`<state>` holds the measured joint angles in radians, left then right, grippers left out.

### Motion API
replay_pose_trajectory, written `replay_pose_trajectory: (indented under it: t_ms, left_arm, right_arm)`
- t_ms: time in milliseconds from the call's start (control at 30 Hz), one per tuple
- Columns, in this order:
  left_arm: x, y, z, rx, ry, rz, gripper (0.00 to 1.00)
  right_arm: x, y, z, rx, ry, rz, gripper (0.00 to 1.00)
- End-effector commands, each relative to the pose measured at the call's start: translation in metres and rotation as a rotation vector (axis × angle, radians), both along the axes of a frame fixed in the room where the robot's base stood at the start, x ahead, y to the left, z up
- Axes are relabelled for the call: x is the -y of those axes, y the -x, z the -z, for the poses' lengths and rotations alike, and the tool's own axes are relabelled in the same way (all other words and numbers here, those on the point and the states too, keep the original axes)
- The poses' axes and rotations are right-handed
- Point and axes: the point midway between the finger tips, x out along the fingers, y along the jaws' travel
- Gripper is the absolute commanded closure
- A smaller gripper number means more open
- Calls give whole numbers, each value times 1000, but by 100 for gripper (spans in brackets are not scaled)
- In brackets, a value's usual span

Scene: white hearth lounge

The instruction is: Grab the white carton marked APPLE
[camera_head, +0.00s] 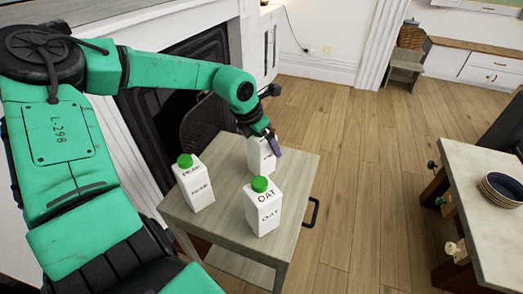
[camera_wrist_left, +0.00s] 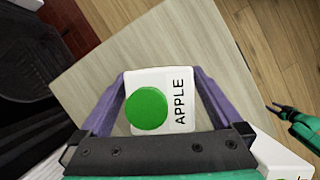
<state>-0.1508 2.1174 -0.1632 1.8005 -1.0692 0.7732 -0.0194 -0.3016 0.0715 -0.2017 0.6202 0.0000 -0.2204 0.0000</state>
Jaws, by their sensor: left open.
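The white APPLE carton (camera_head: 260,158) stands upright at the far side of the small wooden table, partly hidden by my left gripper (camera_head: 268,137). In the left wrist view, the APPLE carton (camera_wrist_left: 180,122) shows from above with its green cap and black lettering. My left gripper (camera_wrist_left: 158,76) is open, its purple fingers on either side of the carton. Small gaps seem to show beside the carton; contact is not clear. A teal part with dark tips (camera_wrist_left: 284,112) at the right edge of that view appears to be my right gripper; its opening is too small to tell.
The OAT carton (camera_head: 264,208) and another green-capped carton (camera_head: 194,184) stand nearer on the small table (camera_head: 228,226). A dark fireplace lies left of it. A pale table with stacked bowls (camera_head: 502,190) stands right, with open floor between.

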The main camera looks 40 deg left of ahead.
Motion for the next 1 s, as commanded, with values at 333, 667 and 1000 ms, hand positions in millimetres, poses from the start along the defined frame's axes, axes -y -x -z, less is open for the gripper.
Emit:
replay_pose_trajectory:
  t_ms: [333, 667, 1000]
  left_arm:
    - [0, 0, -1, 1, 0, 0, 65]
    - [0, -1, -2, 4, 1, 0, 100]
    - [0, -2, -39, 9, -1, 0, 100]
  right_arm:
    - [3, -2, 0, 3, 5, -2, 50]
    - [7, -2, -1, 3, 10, -2, 50]
    - [8, -2, -3, 2, 11, 0, 50]
